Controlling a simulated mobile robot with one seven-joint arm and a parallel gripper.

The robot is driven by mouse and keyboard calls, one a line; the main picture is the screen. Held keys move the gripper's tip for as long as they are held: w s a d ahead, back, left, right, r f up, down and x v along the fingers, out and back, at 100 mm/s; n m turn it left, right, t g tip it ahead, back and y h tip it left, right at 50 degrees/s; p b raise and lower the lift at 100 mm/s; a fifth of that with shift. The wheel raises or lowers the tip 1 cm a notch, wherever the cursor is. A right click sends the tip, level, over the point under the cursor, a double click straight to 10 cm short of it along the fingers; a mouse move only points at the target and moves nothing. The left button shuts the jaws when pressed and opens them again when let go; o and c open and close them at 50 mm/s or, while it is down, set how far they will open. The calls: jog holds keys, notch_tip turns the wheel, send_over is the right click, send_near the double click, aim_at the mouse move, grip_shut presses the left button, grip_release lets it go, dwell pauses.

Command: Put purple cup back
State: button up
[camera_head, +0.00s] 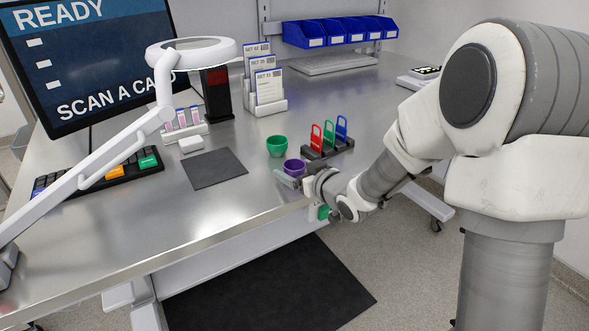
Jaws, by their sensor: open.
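The small purple cup (294,166) stands upright on the metal bench near its front edge. My gripper (290,179) is right at the cup's near side, reaching in from the right, with a light finger to the cup's lower left. The gripper is open. My wrist and gripper hide the cup's lower part, and I cannot tell whether the fingers touch it. A green cup (277,146) stands just behind and to the left of the purple cup.
A dark rack (328,150) with red, green and blue handled pieces stands close behind my wrist. A dark square mat (214,169) lies to the left. A white lamp arm (110,160) crosses the left side.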

jog(key=s+d+r+m+g+h+p, duration=0.1)
jog(key=s+d+r+m+h, duration=0.1)
jog(key=s+d+r+h, duration=0.4)
jog(key=s+d+r+m+h+p, duration=0.1)
jog(key=s+d+r+m+h, duration=0.15)
jog(key=s+d, duration=0.75)
jog(key=s+r+m+g, duration=0.2)
jog(key=s+g, duration=0.3)
jog(key=s, duration=1.2)
jog(key=shift+d+r+g, duration=0.15)
jog(key=shift+d+g, duration=0.05)
jog(key=shift+g, duration=0.1)
jog(key=shift+y, duration=0.25)
notch_tip(320, 180, up, 12)
jog(key=p, duration=1.2)
jog(key=shift+r, duration=0.15)
jog(key=shift+c, duration=0.2)
